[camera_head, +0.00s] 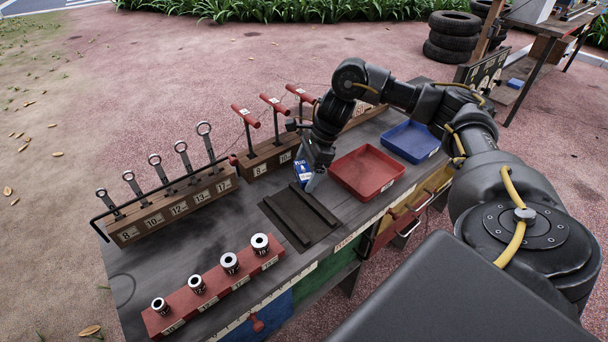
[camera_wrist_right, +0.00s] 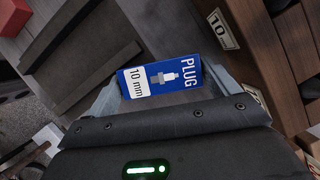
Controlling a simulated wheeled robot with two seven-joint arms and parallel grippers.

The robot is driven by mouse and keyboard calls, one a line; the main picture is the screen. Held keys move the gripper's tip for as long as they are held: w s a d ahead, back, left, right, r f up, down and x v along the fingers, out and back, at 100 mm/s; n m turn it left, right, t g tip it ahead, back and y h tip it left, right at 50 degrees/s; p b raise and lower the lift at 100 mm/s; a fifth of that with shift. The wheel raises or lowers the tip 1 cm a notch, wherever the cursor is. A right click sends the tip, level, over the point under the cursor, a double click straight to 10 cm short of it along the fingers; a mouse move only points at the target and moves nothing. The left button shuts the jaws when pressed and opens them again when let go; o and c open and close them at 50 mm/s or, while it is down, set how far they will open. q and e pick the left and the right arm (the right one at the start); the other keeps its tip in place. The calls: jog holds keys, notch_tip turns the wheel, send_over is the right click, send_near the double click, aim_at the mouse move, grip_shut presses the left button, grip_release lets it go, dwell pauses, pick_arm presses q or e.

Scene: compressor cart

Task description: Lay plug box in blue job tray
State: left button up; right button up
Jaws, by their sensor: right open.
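The plug box (camera_head: 301,171) is a small blue and white carton on the dark cart top, beside the grooved black rails. In the right wrist view the plug box (camera_wrist_right: 161,76) shows its "PLUG 10 mm" face between my two fingers. My right gripper (camera_head: 308,178) is open, with its fingers on either side of the box; I cannot tell whether they touch it. The blue job tray (camera_head: 410,141) lies empty at the cart's far right, beyond a red tray. My left gripper is not in view.
The red tray (camera_head: 367,172) is empty and lies between the box and the blue tray. T-handle tools in a wooden block (camera_head: 265,159) stand close behind the gripper. A wrench rack (camera_head: 170,211) and a red socket rail (camera_head: 215,287) fill the left side.

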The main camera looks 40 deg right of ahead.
jog(key=shift+c, duration=0.5)
jog(key=c, duration=0.5)
jog(key=shift+c, duration=0.2)
jog(key=shift+r, duration=0.15)
